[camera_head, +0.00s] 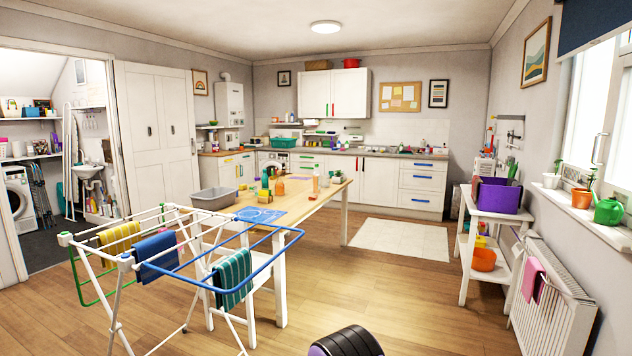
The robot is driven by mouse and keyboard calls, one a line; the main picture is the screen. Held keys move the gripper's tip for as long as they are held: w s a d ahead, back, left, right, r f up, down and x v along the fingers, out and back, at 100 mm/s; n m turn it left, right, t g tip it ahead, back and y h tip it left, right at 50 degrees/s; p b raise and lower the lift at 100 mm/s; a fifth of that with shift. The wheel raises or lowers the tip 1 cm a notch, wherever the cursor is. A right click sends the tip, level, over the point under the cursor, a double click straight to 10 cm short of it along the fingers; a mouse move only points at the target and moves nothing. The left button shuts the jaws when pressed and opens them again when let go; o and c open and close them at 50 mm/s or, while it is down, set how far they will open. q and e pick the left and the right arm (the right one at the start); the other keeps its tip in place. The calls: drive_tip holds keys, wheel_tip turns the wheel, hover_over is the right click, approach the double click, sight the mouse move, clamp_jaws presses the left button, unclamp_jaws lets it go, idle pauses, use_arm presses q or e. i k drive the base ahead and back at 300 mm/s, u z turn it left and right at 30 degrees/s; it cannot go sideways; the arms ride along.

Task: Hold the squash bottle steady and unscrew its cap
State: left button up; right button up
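Several small bottles stand on the wooden table (318,203) in the middle of the room, all far off and small in view. One is an orange bottle (280,187). To its right stands a taller pale bottle with a reddish top (316,179). I cannot tell for sure which one is the squash bottle, and its cap is too small to make out.
A clothes airer (181,281) with towels stands in front of the table's left side. A grey tub (214,198) and a blue mat (259,215) are on the table. A white shelf unit (494,213) is at right. Floor (400,300) between is clear.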

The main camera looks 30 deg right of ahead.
sight(316, 174)
drive_tip(key=u, duration=0.7)
drive_tip(key=k, duration=0.15)
drive_tip(key=z, duration=2)
drive_tip(key=i, duration=2.2)
drive_tip(key=z, duration=0.2)
drive_tip(key=i, duration=2.2)
drive_tip(key=u, duration=0.55)
